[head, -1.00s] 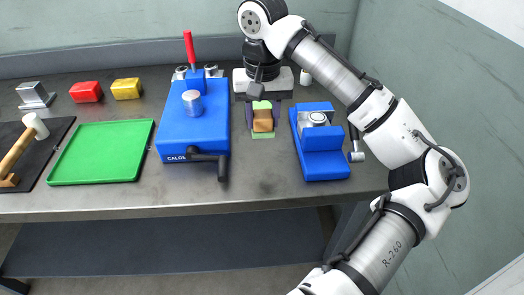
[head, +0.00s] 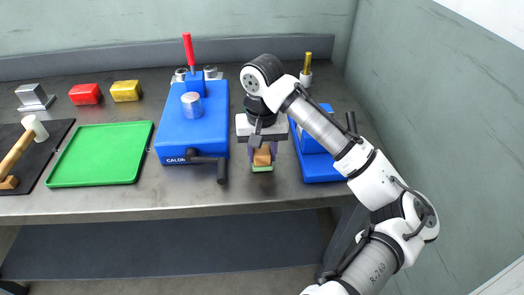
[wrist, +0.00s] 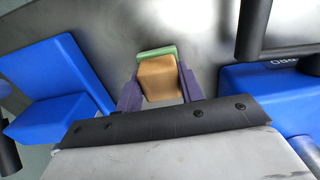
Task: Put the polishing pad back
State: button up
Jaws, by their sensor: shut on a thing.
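The polishing pad is a tan block (head: 262,158) with a green layer under it (head: 262,169). It is between the purple fingers of my gripper (head: 262,154), near the front part of the bench, between two blue fixtures. In the wrist view the tan block (wrist: 160,78) sits between both fingers (wrist: 158,84), with a strip of its green layer showing at the far end (wrist: 155,52). My gripper is shut on it. I cannot tell whether the green underside touches the bench or hangs just above it.
A blue press (head: 192,125) with a black crank stands left of the gripper. A blue fixture (head: 322,168) stands close on the right, partly behind my arm. A green tray (head: 100,155), mallet (head: 30,135), red block (head: 85,94) and yellow block (head: 126,91) lie farther left.

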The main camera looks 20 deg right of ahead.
aim_at(262, 150)
jog(key=shift+f, duration=0.15)
jog(key=o, duration=0.9)
jog(key=shift+o, duration=0.2)
notch_tip(262, 150, up, 12)
jog(key=shift+r, duration=0.2)
